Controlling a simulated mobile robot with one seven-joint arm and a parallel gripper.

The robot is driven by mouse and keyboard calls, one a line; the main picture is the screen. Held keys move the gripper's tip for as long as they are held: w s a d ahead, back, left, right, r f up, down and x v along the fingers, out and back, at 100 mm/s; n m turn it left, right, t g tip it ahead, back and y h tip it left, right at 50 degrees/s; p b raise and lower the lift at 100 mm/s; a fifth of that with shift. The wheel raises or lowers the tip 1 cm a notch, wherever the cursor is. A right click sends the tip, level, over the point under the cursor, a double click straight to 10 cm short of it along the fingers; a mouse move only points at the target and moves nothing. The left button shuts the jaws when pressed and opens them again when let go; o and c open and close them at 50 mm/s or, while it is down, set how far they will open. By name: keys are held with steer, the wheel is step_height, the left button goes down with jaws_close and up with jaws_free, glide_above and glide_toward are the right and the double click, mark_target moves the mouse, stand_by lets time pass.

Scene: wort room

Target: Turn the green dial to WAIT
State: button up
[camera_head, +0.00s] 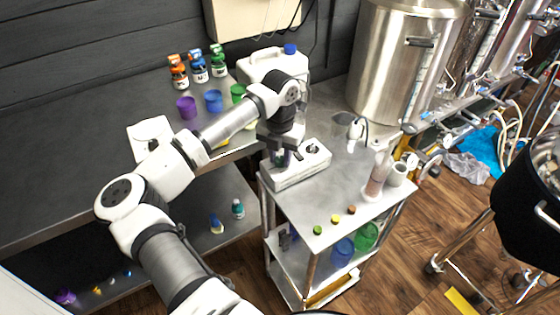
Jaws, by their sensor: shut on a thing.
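A white control box (301,168) sits on the back left of the steel cart top. A black knob (311,147) shows on its right part. My gripper (280,158) points down over the left part of the box and is shut on the green dial there. The fingers and wrist hide most of that dial. The dial's marks and the word WAIT are too small or hidden to read, so its setting cannot be told.
The steel cart (336,208) also carries small coloured caps at its front and a tall clear cylinder (377,176) at right. A white jug (262,66) stands behind my wrist. Coloured cups and bottles (199,68) stand on the left bench. A steel kettle (392,75) stands behind.

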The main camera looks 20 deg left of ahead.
mark_target(280, 158)
steer(key=m+b, duration=0.3)
steer(key=b, duration=0.1)
steer(key=shift+f+m, duration=0.25)
steer(key=shift+m, duration=0.15)
steer(key=m+b, duration=0.3)
steer(key=shift+r+m, duration=0.1)
steer(key=shift+m, duration=0.2)
steer(key=m+b, duration=0.2)
steer(key=m, duration=0.2)
steer(key=shift+r, duration=0.1)
steer(key=shift+r+m+b, duration=0.1)
steer(key=shift+m+b, duration=0.55)
steer(key=shift+m, duration=1.45)
steer(key=o, duration=1)
step_height(280, 158, up, 14)
steer(key=shift+f+b, duration=0.1)
steer(key=shift+b, duration=0.35)
